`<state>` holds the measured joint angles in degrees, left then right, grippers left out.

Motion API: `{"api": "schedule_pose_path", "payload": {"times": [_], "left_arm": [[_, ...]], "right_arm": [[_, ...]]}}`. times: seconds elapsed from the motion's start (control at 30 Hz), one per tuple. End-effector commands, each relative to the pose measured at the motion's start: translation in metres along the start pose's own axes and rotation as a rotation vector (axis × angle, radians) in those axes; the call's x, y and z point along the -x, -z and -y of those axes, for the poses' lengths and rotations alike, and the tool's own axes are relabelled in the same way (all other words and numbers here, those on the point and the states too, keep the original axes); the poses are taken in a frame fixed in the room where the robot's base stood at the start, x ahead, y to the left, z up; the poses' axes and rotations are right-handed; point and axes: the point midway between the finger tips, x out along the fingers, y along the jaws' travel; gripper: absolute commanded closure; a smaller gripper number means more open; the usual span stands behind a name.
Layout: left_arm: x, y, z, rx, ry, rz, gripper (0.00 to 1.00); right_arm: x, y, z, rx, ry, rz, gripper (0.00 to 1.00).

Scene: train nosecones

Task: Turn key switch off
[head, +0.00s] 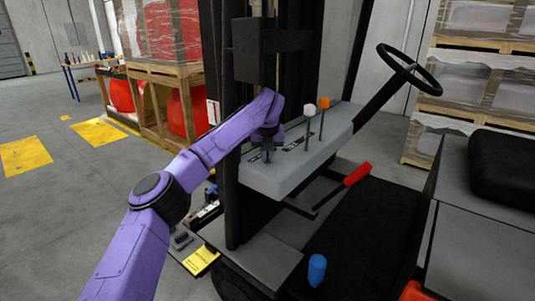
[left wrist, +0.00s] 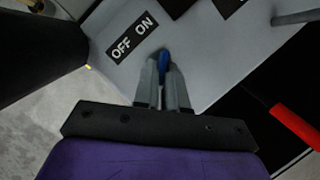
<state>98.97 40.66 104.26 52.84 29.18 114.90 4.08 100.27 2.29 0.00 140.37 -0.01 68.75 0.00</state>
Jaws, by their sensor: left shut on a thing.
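The key switch (left wrist: 164,58) shows as a blue piece between the fingertips in the left wrist view, mostly hidden by the fingers. It sits on the grey console of the vehicle (head: 277,178). An OFF/ON label (left wrist: 132,38) lies on the panel just beyond it, with OFF at the left and ON at the right. My left gripper (head: 268,156) points down onto the near end of the console; in the left wrist view (left wrist: 165,72) its fingers are closed around the blue key. How far the key is turned cannot be told. My right gripper is not in view.
Two levers with a white knob (head: 309,110) and an orange knob (head: 324,103) rise from the console. A steering wheel (head: 409,70) stands behind. A red lever (head: 357,173) is below the console. A dark mast (head: 270,50) stands close beside my left arm.

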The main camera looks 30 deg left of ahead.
Motion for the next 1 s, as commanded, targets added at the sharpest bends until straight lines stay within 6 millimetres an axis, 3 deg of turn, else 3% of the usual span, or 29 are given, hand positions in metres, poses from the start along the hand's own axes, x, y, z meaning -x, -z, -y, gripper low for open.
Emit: {"api": "schedule_pose_path", "payload": {"times": [0.57, 1.0], "left_arm": [[0.000, 0.000, 0.001, 0.082, -0.034, 0.000, 1.00], [0.004, -0.003, 0.007, 0.424, -0.178, 0.002, 1.00]], "right_arm": [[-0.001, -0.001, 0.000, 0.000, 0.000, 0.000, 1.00], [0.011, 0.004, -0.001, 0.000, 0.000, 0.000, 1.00]]}}
